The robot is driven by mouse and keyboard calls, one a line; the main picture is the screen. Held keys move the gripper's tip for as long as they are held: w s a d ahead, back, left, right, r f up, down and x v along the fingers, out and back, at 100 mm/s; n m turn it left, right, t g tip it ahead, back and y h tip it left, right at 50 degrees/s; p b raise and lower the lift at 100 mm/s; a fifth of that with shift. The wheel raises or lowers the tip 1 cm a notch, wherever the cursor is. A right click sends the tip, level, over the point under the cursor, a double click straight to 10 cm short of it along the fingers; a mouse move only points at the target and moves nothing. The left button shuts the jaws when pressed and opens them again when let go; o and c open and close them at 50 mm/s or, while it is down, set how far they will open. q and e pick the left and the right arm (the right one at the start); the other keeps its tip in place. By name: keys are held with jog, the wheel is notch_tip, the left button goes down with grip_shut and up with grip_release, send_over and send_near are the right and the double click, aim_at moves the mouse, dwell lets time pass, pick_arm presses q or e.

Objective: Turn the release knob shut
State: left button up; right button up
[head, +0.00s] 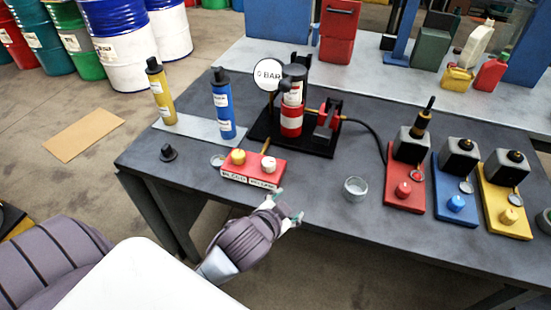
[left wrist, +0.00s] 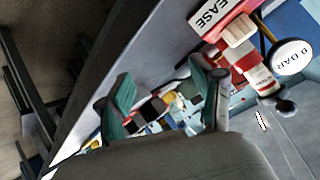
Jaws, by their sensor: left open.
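A red control box (head: 250,178) sits near the table's front edge, with lettered white labels on its front. A yellow knob (head: 238,157) is on its left and a white knob (head: 268,164) on its right. In the left wrist view, the label end reading "EASE" (left wrist: 215,14) is beside the pale knob (left wrist: 238,30), which appears to be the release knob. My left gripper (head: 286,205) is open and empty just in front of the box's right end, apart from the knob. Its spread fingers show in the left wrist view (left wrist: 170,92). My right gripper is out of view.
Behind the box stands a press (head: 292,120) with a gauge (head: 268,74) reading 0 BAR. A glass jar (head: 355,188) is to the right. Blue (head: 223,105) and yellow (head: 161,92) bottles stand back left. Red, blue and yellow stations line the right.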

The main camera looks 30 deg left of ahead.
pick_arm(q)
jog(key=w+d+r+m+t+h, duration=0.25)
jog(key=w+r+m+t, duration=0.2)
jog(key=r, duration=0.35)
jog(key=w+d+r+m+t+h, duration=0.25)
jog(key=w+d+r, duration=0.2)
jog(key=r, duration=0.35)
jog(key=d+r+m+g+h, duration=0.6)
jog(key=d+r+m+h, duration=0.35)
jog(key=m+h, duration=0.7)
jog(key=m+g+y, duration=1.2)
jog(key=m+y, duration=0.5)
jog(key=y, duration=0.4)
send_near(269, 161)
jog(key=shift+n, duration=0.25)
notch_tip(269, 161, down, 8)
jog(key=p, duration=0.3)
jog(key=shift+w+a, duration=0.1)
jog(key=shift+a, duration=0.1)
jog(key=shift+f, duration=0.6)
